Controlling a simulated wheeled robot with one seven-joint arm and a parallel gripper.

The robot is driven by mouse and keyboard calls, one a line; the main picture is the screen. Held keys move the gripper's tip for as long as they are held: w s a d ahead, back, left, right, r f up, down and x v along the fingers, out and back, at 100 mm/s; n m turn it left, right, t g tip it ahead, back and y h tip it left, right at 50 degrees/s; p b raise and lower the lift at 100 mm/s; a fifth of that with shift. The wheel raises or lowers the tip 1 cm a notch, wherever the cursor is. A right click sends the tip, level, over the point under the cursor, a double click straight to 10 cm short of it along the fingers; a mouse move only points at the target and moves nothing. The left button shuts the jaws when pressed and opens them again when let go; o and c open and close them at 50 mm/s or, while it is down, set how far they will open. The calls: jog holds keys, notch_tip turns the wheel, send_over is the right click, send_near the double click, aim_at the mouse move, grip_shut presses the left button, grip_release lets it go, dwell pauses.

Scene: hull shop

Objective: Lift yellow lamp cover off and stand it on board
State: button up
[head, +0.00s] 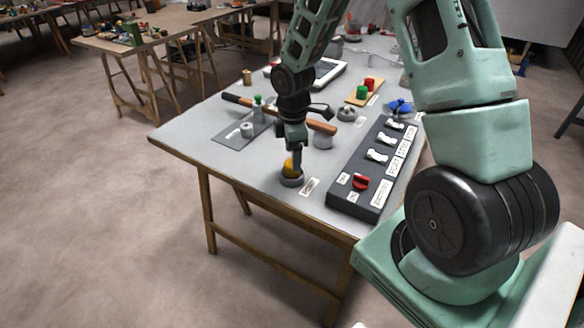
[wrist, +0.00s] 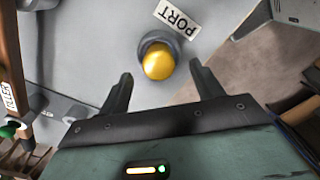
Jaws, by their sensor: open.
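The yellow lamp cover (head: 291,166) sits upright on a dark round base (head: 291,181) near the front edge of the grey table. In the wrist view the cover (wrist: 158,63) shows from above, between and just beyond my fingertips. My gripper (head: 297,163) points down over it, fingers apart and empty; in the wrist view both fingers (wrist: 160,75) stand clear of the cover. The head view partly hides the cover behind my fingers. A small wooden board (head: 352,101) farther back holds a red and a green piece. I cannot tell whether this is the task's board.
A dark switch panel (head: 345,203) with a red knob stands right of the lamp. A hammer-like tool with a wooden handle (head: 322,128) lies behind my gripper. A thin grey plate (head: 228,138) with small pieces lies left. A PORT label (wrist: 177,16) lies beside the lamp.

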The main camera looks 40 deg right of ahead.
notch_tip(320, 180, down, 4)
jog(key=shift+w+f, duration=0.1)
jog(key=shift+w, duration=0.05)
jog(key=c, duration=1)
jog(key=shift+c, duration=0.2)
notch_tip(320, 180, up, 10)
jog(key=shift+r, duration=0.1)
